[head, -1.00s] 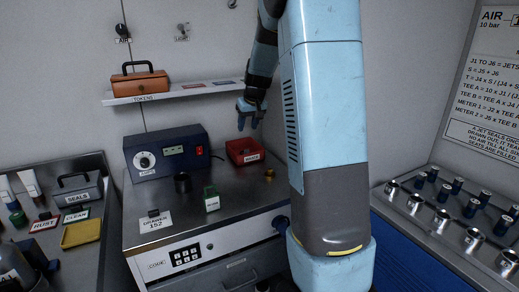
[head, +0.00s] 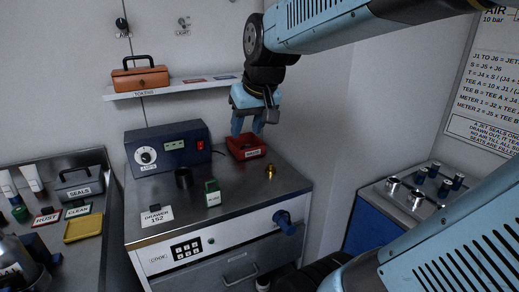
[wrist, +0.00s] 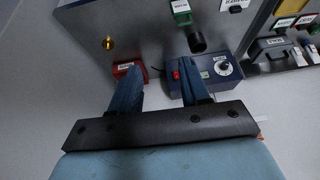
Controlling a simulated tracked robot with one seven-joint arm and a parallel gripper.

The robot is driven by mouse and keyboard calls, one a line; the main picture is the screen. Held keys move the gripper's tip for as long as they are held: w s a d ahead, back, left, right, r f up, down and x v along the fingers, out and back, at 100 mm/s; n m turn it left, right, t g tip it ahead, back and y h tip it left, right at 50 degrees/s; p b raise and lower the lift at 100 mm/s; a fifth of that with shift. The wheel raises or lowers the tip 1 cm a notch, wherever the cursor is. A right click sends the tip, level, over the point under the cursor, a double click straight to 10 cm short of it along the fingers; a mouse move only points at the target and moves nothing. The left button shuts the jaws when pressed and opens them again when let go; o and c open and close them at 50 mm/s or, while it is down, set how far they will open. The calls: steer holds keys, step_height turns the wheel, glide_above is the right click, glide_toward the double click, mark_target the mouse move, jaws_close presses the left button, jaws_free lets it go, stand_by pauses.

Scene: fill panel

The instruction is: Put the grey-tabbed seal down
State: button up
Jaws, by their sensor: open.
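I cannot make out a grey-tabbed seal in either view. My gripper (head: 249,132) is open, with its blue fingers pointing down above the red box (head: 246,147) at the back of the metal counter. In the wrist view my gripper (wrist: 160,66) shows nothing between its fingers, and the red box (wrist: 128,70) lies by the left fingertip, partly hidden by it. A grey case labelled SEALS (head: 80,187) stands on the left bench; its contents are hidden.
A blue unit with a dial (head: 168,149), black cup (head: 184,179), green-topped block (head: 212,193) and brass fitting (head: 270,171) stand on the counter. A shelf (head: 175,90) with an orange case (head: 140,80) is above. The counter's front right is clear.

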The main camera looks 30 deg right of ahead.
steer(key=s+f, duration=0.2)
steer(key=s, duration=0.7)
steer(key=shift+a+h, duration=0.3)
steer(key=shift+a, duration=0.05)
steer(key=shift+s, duration=0.1)
steer(key=shift+d, duration=0.1)
